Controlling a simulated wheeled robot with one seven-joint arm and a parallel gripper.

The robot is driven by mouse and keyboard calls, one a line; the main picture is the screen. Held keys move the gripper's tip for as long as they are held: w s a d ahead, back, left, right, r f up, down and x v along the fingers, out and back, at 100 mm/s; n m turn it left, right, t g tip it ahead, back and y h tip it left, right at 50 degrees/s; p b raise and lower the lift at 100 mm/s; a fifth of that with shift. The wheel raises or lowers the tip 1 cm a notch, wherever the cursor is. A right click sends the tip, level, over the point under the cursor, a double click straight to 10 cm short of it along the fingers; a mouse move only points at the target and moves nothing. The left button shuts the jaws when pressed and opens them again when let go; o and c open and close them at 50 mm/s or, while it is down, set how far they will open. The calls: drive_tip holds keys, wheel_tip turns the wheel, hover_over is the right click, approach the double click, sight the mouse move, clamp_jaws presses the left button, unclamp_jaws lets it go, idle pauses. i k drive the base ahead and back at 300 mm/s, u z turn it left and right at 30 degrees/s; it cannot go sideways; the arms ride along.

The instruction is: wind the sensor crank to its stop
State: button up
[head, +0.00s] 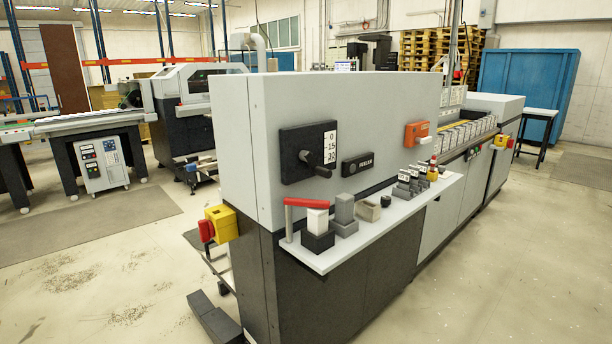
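The crank (313,164) is a dark arm and knob on a square black plate (295,140), on the grey front of the machine. Its arm points down and to the right. A white scale (330,147) with the marks 0, 15 and 30 sits at the plate's right side. I cannot tell whether the crank is at a stop. My gripper is not in view.
A light shelf (350,238) juts out below the crank. It carries a red-topped handle (306,202), grey blocks (344,212) and several small labelled parts. A red and yellow switch (219,225) sticks out at the left corner. Floor in front is clear.

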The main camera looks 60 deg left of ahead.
sight(305, 156)
drive_tip(key=u, duration=1.25)
drive_tip(key=i, duration=1)
